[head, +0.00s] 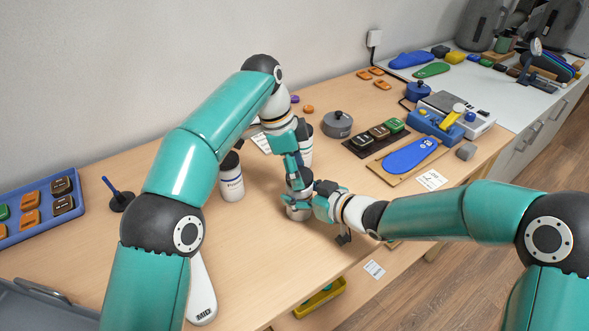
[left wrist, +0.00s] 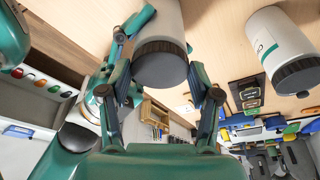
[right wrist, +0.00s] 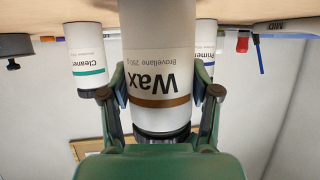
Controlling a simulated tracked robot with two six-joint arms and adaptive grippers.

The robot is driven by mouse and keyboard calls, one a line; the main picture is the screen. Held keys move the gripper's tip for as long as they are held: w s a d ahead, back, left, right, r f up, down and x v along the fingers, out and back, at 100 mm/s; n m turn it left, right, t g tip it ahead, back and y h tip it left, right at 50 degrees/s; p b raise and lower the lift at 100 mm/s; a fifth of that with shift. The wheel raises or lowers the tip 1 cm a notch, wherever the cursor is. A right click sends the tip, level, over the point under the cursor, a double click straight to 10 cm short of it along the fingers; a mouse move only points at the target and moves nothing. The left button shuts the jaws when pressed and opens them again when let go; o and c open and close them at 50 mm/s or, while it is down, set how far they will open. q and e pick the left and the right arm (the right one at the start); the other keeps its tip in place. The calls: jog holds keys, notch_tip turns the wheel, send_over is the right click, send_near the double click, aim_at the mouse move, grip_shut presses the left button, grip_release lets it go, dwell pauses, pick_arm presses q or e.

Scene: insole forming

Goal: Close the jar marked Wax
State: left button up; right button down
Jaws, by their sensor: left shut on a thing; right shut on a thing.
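The Wax jar (right wrist: 160,60) is white with a brown stripe and shows upside down in the right wrist view. In the head view its lower body (head: 298,213) stands near the table's front edge, largely hidden by my grippers. Its dark ribbed lid (left wrist: 160,66) sits on the jar's mouth in the left wrist view; I cannot tell how tight it is. My left gripper (head: 294,168) reaches down from above, its fingers on both sides of the lid. My right gripper (head: 322,202) comes from the right and is shut on the jar's body.
A Primer jar (head: 232,182) stands to the left and a Cleaner jar (right wrist: 85,55) behind, both with dark lids. A grey pot (head: 337,124), dark tray and blue insole (head: 410,155) lie to the right. Bare table (head: 255,265) lies in front left.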

pick_arm(q)
jog(key=o, duration=0.7)
jog(key=shift+o, duration=0.3)
jog(key=shift+o, duration=1.1)
jog(key=shift+r, duration=0.1)
jog(key=shift+v, duration=1.15)
pick_arm(e)
jog(key=shift+w, duration=0.1)
pick_arm(q)
jog(key=a, duration=1.2)
jog(key=shift+r, duration=0.2)
